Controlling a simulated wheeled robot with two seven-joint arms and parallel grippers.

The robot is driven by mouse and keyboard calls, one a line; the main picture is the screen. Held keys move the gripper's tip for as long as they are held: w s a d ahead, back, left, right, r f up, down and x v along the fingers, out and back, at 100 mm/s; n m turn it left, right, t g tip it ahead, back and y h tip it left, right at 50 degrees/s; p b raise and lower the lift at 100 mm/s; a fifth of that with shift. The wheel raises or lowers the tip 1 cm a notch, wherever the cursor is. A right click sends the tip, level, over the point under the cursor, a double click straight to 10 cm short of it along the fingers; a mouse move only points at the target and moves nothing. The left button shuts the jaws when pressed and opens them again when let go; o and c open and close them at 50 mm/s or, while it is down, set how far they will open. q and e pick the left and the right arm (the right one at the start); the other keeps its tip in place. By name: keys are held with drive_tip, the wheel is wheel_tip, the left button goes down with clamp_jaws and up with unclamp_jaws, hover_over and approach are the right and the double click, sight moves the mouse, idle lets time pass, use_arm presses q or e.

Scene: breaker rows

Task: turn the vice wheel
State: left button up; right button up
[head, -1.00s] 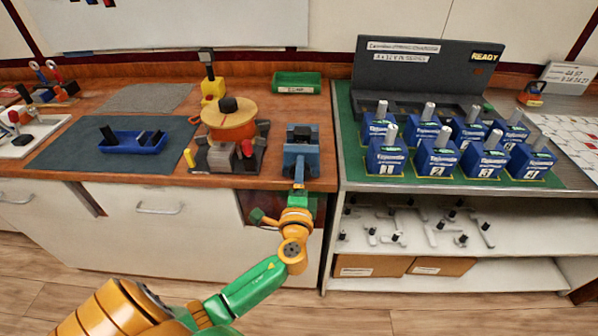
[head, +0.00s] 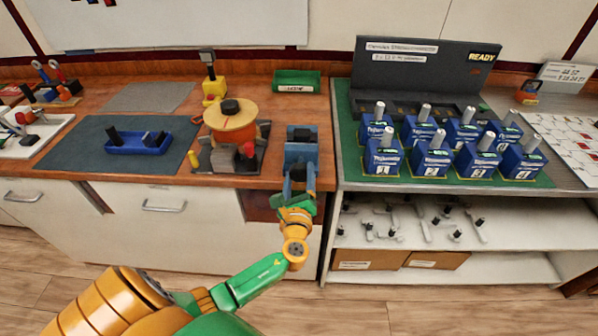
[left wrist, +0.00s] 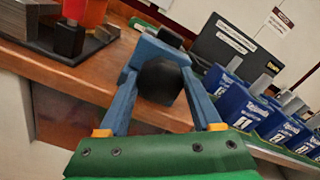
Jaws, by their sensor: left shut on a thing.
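The blue vice (head: 301,152) sits at the front right end of the wooden bench. Its dark round wheel (left wrist: 161,80) faces out over the bench's front edge and shows large in the left wrist view. My left gripper (head: 299,181) has come up to it from the front. In the left wrist view its two blue fingers (left wrist: 160,84) lie on either side of the wheel and are shut on it. In the head view the fingers partly hide the wheel. My right gripper is in neither view.
An orange round device (head: 231,122) stands left of the vice, and a green tray (head: 296,81) behind it. Right of the bench is a shelf unit with several blue numbered blocks (head: 382,157) on its green mat (head: 345,120). The floor in front is clear.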

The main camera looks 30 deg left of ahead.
use_arm(q)
drive_tip(key=m+p, duration=0.2)
drive_tip(key=m, duration=0.3)
drive_tip(key=shift+d+f, duration=0.1)
drive_tip(key=shift+f, duration=0.05)
drive_tip(key=shift+m, duration=0.4)
drive_tip(key=o, duration=1.2)
drive_tip(key=shift+o, duration=0.9)
drive_tip(key=shift+s, duration=0.1)
drive_tip(key=v, duration=0.7)
